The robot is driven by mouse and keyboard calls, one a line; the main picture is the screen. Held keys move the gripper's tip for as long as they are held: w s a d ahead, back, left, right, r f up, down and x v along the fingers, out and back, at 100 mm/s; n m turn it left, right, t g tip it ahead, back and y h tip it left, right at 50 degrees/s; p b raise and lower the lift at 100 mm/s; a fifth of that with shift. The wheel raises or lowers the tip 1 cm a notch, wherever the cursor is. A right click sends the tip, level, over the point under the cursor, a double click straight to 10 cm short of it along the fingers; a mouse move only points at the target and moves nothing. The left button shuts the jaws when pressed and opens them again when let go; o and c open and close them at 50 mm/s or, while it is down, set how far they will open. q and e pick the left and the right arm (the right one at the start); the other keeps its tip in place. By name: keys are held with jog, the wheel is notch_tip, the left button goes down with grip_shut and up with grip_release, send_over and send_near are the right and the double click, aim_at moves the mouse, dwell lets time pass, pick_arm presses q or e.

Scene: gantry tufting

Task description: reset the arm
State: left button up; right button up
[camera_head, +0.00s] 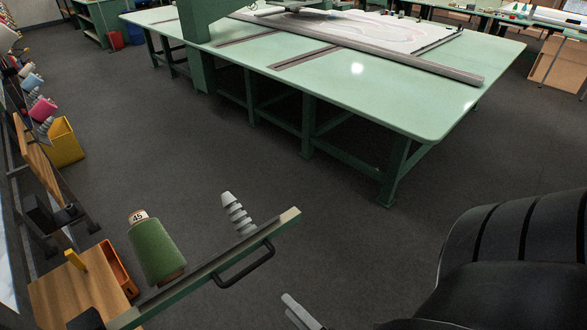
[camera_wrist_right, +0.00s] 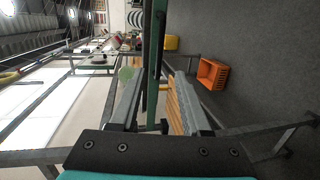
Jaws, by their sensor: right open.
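My right gripper (camera_wrist_right: 158,100) is open, with its two grey fingers apart and nothing held between them. A green bar (camera_wrist_right: 152,55) shows between and beyond the fingers in the right wrist view; I cannot tell how far off it is. In the head view only a light grey finger (camera_head: 298,312) of this gripper shows at the bottom edge, apart from the cart's handle. My black right arm (camera_head: 510,245) fills the lower right, and much of the gripper is cut off. My left gripper is not in view.
A cart rail (camera_head: 200,273) with a black handle (camera_head: 248,266) carries a green yarn cone (camera_head: 155,248) and an empty grey spindle (camera_head: 237,213). An orange bin (camera_head: 118,268) is beside it. A long green table (camera_head: 390,105) stands behind. The floor between is clear.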

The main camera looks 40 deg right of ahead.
jog(key=s+a+f+m+g+b, duration=0.2)
jog(key=f+m+b, duration=0.1)
jog(key=f, duration=0.7)
jog(key=s+a+f+m+g+y+b, duration=0.1)
jog(key=f+m+g+b, duration=0.15)
jog(key=f, duration=0.75)
jog(key=s+a+f+m+g+b, duration=0.2)
jog(key=f+m+b, duration=0.1)
jog(key=f, duration=0.7)
jog(key=s+d+f+m+g+b, duration=0.2)
jog(key=s+f+m+g+b, duration=0.1)
jog(key=s+f, duration=0.4)
jog(key=s+d+f+m+g+b, duration=0.2)
jog(key=s+f+m+g+b, duration=0.2)
jog(key=s+f, duration=0.3)
notch_tip(320, 180, down, 5)
jog(key=shift+f+g, duration=0.2)
jog(key=shift+g, duration=0.35)
